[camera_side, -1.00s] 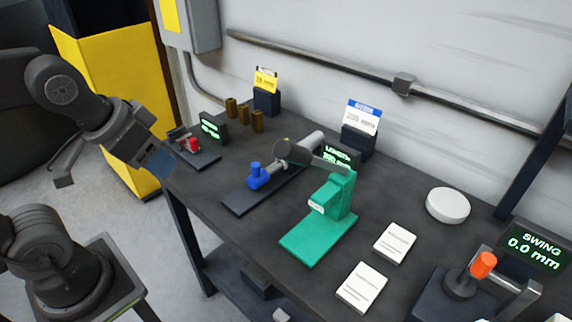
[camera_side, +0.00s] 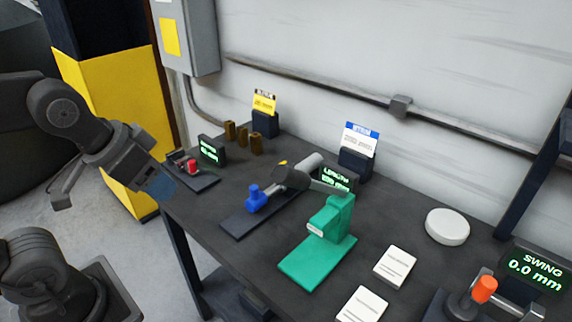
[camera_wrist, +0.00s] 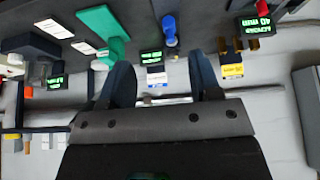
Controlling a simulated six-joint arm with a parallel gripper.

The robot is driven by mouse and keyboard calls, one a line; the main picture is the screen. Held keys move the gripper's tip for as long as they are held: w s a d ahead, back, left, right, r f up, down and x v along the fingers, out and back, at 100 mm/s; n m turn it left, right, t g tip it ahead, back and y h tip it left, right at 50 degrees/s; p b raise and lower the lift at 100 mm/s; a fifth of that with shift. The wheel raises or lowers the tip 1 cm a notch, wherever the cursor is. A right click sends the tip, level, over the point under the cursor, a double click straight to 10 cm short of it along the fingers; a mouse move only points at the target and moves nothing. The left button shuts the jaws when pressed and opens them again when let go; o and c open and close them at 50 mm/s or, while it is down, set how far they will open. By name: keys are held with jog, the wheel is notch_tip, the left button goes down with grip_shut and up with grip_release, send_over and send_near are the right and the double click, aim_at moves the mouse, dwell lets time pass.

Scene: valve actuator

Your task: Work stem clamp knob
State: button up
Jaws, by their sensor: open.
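My gripper (camera_side: 157,187) hangs off the bench's left end, apart from everything. In the wrist view its two dark fingers (camera_wrist: 162,82) are spread with nothing between them. No knob is labelled as the stem clamp knob. A red knob (camera_side: 192,167) sits on a small dark base at the bench's far left, beside a lit display (camera_side: 210,149). A blue knob (camera_side: 255,195) stands on a dark plate with a grey cylinder. An orange knob (camera_side: 484,289) stands at the right near the SWING display (camera_side: 538,267). The wrist view shows the blue knob (camera_wrist: 169,28) upside down.
A green fixture (camera_side: 320,245) stands mid-bench. White cards (camera_side: 395,266) and a white disc (camera_side: 447,226) lie right. A wall conduit (camera_side: 310,81) runs behind.

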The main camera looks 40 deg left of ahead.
jog(key=shift+o, duration=1.2)
jog(key=w+r+n+g, duration=0.1)
jog(key=w+r+n, duration=0.1)
jog(key=w, duration=0.3)
jog(key=shift+w+r, duration=0.4)
jog(key=shift+r, duration=0.5)
jog(key=n+g, duration=0.5)
jog(key=n, duration=0.5)
send_over(286, 162)
notch_tip(286, 162, down, 5)
jog(key=f, duration=1.3)
jog(key=shift+s+d+f, duration=0.1)
jog(key=shift+s+d, duration=0.2)
jog(key=shift+s, duration=0.05)
jog(key=shift+c, duration=0.3)
jog(key=c, duration=0.9)
jog(key=shift+o, duration=0.2)
